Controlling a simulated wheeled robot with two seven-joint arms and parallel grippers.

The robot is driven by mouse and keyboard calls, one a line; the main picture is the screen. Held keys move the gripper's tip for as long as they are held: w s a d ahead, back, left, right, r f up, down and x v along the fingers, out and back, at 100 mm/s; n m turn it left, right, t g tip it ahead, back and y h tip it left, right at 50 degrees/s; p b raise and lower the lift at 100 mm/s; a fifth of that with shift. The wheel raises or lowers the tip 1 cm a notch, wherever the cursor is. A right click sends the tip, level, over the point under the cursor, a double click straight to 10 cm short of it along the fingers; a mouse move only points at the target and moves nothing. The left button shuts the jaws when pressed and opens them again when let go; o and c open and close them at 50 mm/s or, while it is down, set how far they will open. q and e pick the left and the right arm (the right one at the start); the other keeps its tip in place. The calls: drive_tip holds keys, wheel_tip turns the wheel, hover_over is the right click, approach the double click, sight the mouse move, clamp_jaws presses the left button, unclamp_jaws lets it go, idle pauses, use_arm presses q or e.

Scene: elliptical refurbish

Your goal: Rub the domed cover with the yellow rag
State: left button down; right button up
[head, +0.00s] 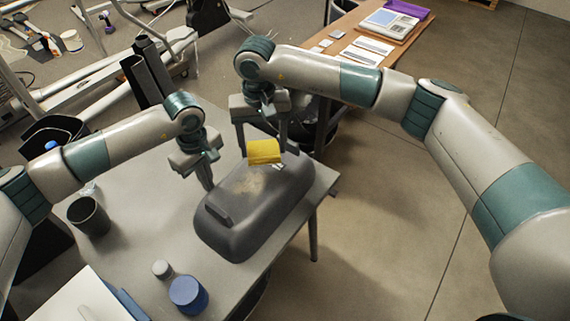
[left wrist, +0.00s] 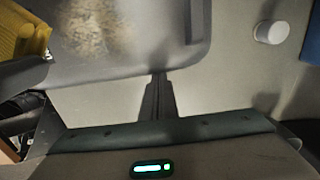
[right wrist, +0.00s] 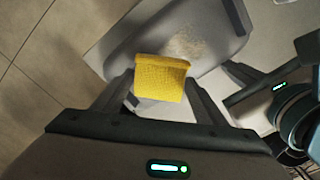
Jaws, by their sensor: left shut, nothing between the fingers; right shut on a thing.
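The dark grey domed cover (head: 240,215) lies on the grey table, with a pale dusty patch (head: 250,184) on its top. The yellow rag (head: 264,151) is at the cover's far end. My right gripper (right wrist: 160,88) is shut on the rag, which also shows in the right wrist view (right wrist: 160,78). I cannot tell whether the rag touches the cover. My left gripper (head: 208,184) is shut and empty beside the cover's left edge. In the left wrist view the cover (left wrist: 185,30), its pale patch (left wrist: 95,25) and part of the rag (left wrist: 22,35) show.
A dark cup (head: 88,216), a blue-lidded jar (head: 187,294) and a small grey-white cylinder (head: 161,268) stand on the table (head: 145,250) left of the cover. A wooden desk (head: 345,25) with papers stands behind. Open floor lies to the right.

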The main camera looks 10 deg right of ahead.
sight(246, 188)
drive_tip(key=shift+w+a+r, duration=0.25)
drive_tip(key=shift+a+r, duration=0.05)
drive_tip(key=shift+f, duration=0.1)
drive_tip(key=shift+f, duration=2.9)
drive_tip(key=shift+f, duration=1)
drive_tip(key=shift+s+a+r, duration=0.1)
drive_tip(key=shift+s+a, duration=1.15)
drive_tip(key=shift+s+a, duration=1.25)
drive_tip(key=shift+s, duration=0.05)
